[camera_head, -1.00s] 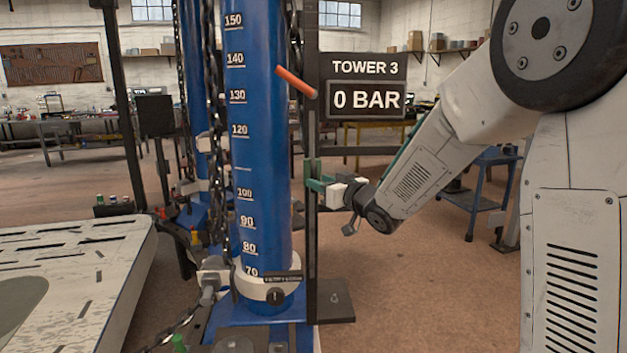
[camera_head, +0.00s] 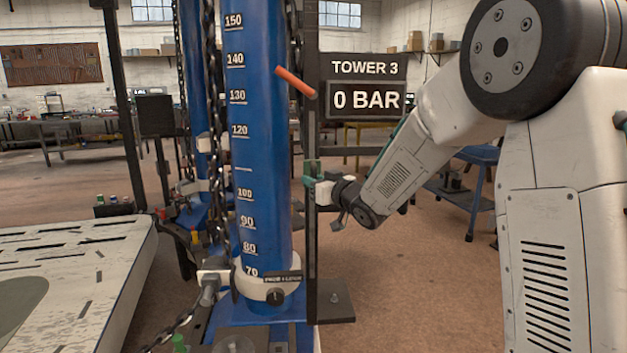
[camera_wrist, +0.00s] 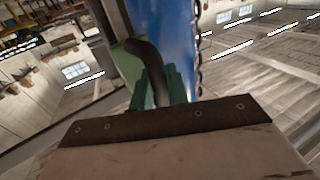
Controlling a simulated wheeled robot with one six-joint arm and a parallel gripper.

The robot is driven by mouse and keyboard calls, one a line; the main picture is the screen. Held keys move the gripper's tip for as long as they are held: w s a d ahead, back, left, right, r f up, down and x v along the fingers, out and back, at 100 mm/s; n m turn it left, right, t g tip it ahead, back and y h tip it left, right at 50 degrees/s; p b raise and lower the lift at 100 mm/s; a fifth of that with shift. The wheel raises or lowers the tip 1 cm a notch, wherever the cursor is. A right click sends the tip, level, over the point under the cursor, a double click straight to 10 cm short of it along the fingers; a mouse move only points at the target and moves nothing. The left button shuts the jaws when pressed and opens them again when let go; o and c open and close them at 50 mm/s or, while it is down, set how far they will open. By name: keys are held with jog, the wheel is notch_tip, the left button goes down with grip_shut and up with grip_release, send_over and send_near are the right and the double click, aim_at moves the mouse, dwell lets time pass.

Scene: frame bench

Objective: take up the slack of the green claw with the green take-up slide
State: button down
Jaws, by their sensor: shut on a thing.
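The green take-up slide (camera_head: 312,167) sits on the dark upright rail right of the blue tower. In the wrist view its green plate (camera_wrist: 126,58) carries a dark curved handle (camera_wrist: 148,65). My gripper (camera_head: 312,187) is at the slide from the right. Its green fingers are closed around the handle in the wrist view (camera_wrist: 158,92). At the tower's foot a chain (camera_head: 178,330) runs down to the lower left. A small green piece (camera_head: 179,342) is beside it; I cannot tell whether it belongs to the green claw. The claw itself is not clearly visible.
The blue tower (camera_head: 258,130) has a printed scale and an orange lever (camera_head: 295,82). A sign (camera_head: 366,85) reads TOWER 3, 0 BAR. A pale slotted platform (camera_head: 70,265) lies at left. Open floor (camera_head: 420,285) is right of the rail.

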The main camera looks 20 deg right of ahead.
jog(key=shift+s+f, duration=0.1)
jog(key=shift+f, duration=1.9)
jog(key=c, duration=1.4)
grip_release()
jog(key=shift+r, duration=0.1)
jog(key=shift+r, duration=0.1)
jog(key=shift+s+d, duration=0.2)
jog(key=shift+s, duration=0.05)
jog(key=v, duration=0.7)
